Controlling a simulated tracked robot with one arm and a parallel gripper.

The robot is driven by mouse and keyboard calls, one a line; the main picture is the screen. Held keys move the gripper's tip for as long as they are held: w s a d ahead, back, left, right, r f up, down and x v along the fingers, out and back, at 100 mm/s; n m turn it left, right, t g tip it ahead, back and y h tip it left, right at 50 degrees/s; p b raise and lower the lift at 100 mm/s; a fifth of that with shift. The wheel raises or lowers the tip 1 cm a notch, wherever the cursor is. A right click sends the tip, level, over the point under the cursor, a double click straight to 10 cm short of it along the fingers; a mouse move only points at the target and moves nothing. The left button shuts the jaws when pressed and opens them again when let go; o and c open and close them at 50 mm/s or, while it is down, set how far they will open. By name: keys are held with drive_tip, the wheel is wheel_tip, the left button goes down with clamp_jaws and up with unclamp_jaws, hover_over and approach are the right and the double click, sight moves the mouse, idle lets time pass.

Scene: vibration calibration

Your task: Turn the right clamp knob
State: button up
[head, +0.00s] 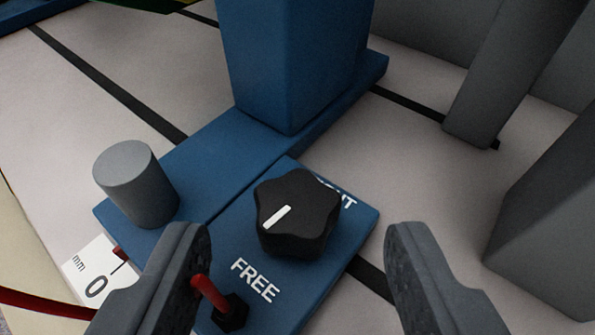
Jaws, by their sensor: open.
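A black lobed clamp knob (297,213) with a white pointer line sits on a blue plate (357,226). The pointer line slants toward the lower left, toward the white word FREE (255,280). A second white word at the upper right is partly hidden by the knob; its end reads "NT". My gripper (298,245) is open, with one grey finger on each side of the knob in the picture. Nothing is between the fingers in their grip, and they look apart from the knob.
A grey cylinder (138,184) stands on the blue base at left, near a white "mm 0" scale card (97,268). A blue post (293,65) rises behind the knob. Grey blocks (549,220) and a grey post (505,75) stand at right. Pale floor with black lines lies between.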

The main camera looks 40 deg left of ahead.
drive_tip(key=shift+x, duration=0.9)
